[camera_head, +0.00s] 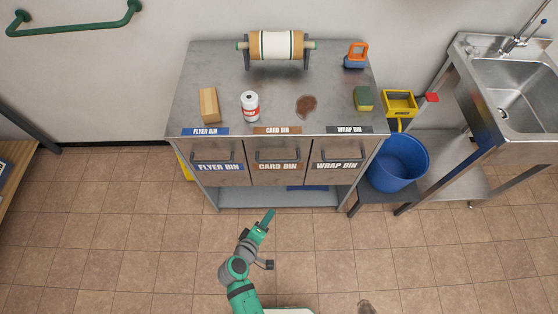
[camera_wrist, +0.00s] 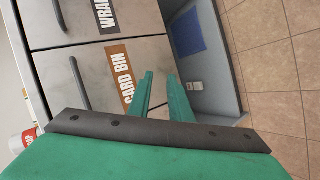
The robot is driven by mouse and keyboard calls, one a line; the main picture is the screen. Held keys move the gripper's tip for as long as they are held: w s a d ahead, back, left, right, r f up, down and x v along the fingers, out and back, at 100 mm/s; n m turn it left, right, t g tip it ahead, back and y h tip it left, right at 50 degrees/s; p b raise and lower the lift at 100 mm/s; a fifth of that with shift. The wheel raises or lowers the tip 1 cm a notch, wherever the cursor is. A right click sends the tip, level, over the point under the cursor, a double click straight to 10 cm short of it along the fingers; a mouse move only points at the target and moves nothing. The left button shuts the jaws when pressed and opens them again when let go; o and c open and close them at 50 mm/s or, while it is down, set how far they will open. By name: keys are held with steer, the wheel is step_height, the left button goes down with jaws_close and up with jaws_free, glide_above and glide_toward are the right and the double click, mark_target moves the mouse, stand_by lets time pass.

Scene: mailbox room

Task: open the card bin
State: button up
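The card bin (camera_head: 278,177) is the middle of three grey drawer fronts under the steel counter. It looks shut, with a brown label and a dark bar handle (camera_head: 280,156) above the label. In the wrist view its "CARD BIN" label (camera_wrist: 120,70) appears sideways, with the handle (camera_wrist: 80,83) to the left. My gripper (camera_head: 269,217) is in front of and below the card bin, apart from its handle. In the wrist view the two green fingers of my gripper (camera_wrist: 161,90) are apart with nothing held between them.
The flyer bin (camera_head: 219,174) is left of the card bin and the wrap bin (camera_head: 336,172) right; both look shut. A blue bucket (camera_head: 397,163) stands at the right. A lower shelf (camera_head: 260,197) runs beneath the drawers. The tiled floor (camera_head: 130,230) in front is mostly clear.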

steer(key=w+a+r+h, duration=0.2)
steer(key=w+r+h, duration=0.2)
steer(key=w+r, duration=0.3)
steer(key=t+h, duration=0.1)
steer(key=h, duration=0.2)
glide_toward(278, 161)
steer(key=x, duration=1)
steer(key=shift+w+f, duration=0.25)
steer(key=shift+f, duration=0.05)
steer(key=shift+c, duration=0.3)
jaws_close()
